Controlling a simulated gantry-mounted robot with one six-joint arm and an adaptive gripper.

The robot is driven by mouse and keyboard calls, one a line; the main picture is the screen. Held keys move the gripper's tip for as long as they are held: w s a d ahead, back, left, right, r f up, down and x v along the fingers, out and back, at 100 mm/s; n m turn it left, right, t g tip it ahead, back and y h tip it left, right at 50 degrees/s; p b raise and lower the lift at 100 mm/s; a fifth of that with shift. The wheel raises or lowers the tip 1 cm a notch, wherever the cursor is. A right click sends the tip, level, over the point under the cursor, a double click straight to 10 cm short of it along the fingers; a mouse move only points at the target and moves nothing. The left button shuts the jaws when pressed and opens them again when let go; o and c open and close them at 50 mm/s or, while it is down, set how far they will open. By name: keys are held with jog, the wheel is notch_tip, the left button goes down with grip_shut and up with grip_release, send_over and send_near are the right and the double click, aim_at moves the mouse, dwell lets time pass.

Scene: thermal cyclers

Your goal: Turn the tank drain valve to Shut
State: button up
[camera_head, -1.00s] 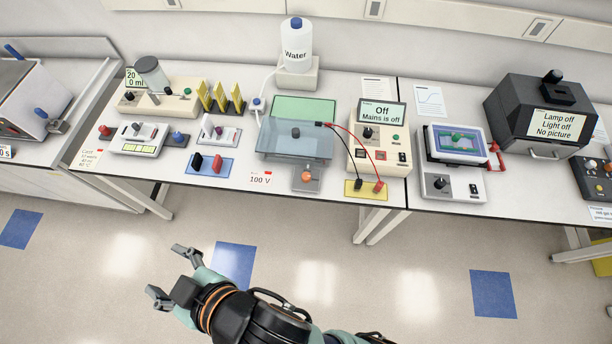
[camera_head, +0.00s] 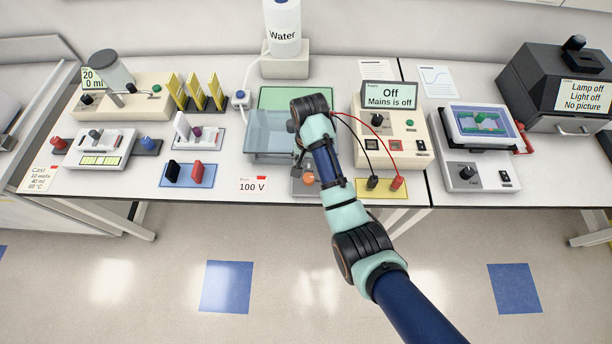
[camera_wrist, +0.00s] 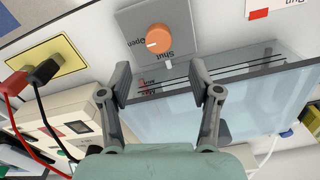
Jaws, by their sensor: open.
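The tank drain valve is an orange round knob (camera_wrist: 158,38) on a grey plate (camera_wrist: 185,15) marked Open and Shut, beside the tank. In the wrist view, the white mark on the knob is on the side of the word Open. The knob also shows in the head view (camera_head: 308,179), below my wrist. The clear bluish tank (camera_head: 262,140) is partly covered by my arm. My gripper (camera_wrist: 160,77) is open and empty. Its fingertips appear over the tank's edge near the plate, apart from the knob. In the head view my arm mostly hides the gripper.
Red and black leads run to plugs on a yellow plate (camera_wrist: 45,62), close by the valve. The power supply (camera_head: 395,140) reads Off, Mains is off. A water bottle (camera_head: 284,28) stands behind the tank.

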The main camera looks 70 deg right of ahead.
aim_at(309, 177)
jog(key=shift+s+f, duration=0.15)
jog(key=shift+f, duration=0.1)
notch_tip(309, 177, down, 7)
jog(key=shift+a+f+b, duration=0.1)
jog(key=shift+f+b, duration=0.1)
jog(key=shift+b, duration=0.3)
jog(key=c, duration=1.1)
jog(key=shift+c, duration=0.2)
